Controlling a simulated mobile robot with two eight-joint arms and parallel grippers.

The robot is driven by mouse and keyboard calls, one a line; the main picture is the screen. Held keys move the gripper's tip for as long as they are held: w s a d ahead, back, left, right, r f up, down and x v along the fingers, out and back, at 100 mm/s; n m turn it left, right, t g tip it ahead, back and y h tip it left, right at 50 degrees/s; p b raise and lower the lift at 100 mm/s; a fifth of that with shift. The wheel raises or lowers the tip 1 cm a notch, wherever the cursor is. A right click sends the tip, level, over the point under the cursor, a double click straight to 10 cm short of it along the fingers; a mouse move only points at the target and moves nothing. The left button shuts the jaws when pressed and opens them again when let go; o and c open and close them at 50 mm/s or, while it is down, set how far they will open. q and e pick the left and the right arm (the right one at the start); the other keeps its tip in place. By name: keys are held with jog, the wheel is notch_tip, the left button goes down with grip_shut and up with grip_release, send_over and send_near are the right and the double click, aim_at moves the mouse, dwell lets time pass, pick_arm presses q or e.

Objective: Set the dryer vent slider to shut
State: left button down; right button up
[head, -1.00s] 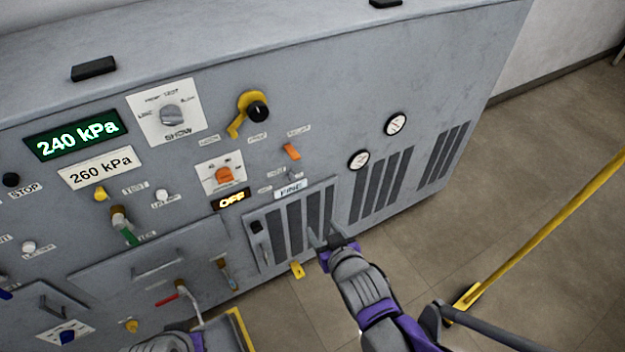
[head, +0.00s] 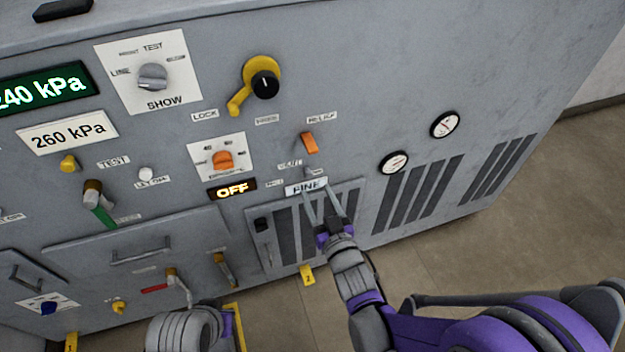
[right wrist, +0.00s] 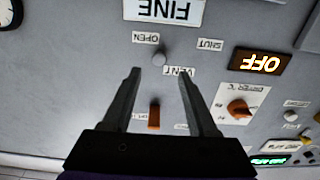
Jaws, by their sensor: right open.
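The vent slider's small grey knob (right wrist: 159,58) sits on the grey panel by the VENT label, close to the OPEN label (right wrist: 145,38). The SHUT label (right wrist: 210,44) is on its other side, to the right in the upside-down right wrist view. In the head view the slider is small, just above the FINE sign, and SHUT is to the left. My right gripper (head: 317,190) is open and empty, fingertips near the FINE sign. In the right wrist view the knob lies just beyond and between the fingertips (right wrist: 159,77). My left gripper's fingers do not show.
An orange switch (head: 309,143) is above the vent labels. An orange dial (head: 223,160) and a lit OFF display (head: 232,189) are to the left. A slotted grille (head: 410,194) and two gauges are to the right. Floor is clear at right.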

aim_at(309, 176)
jog(key=x, duration=0.5)
jog(key=shift+w, duration=0.15)
grip_shut()
dwell(1.3)
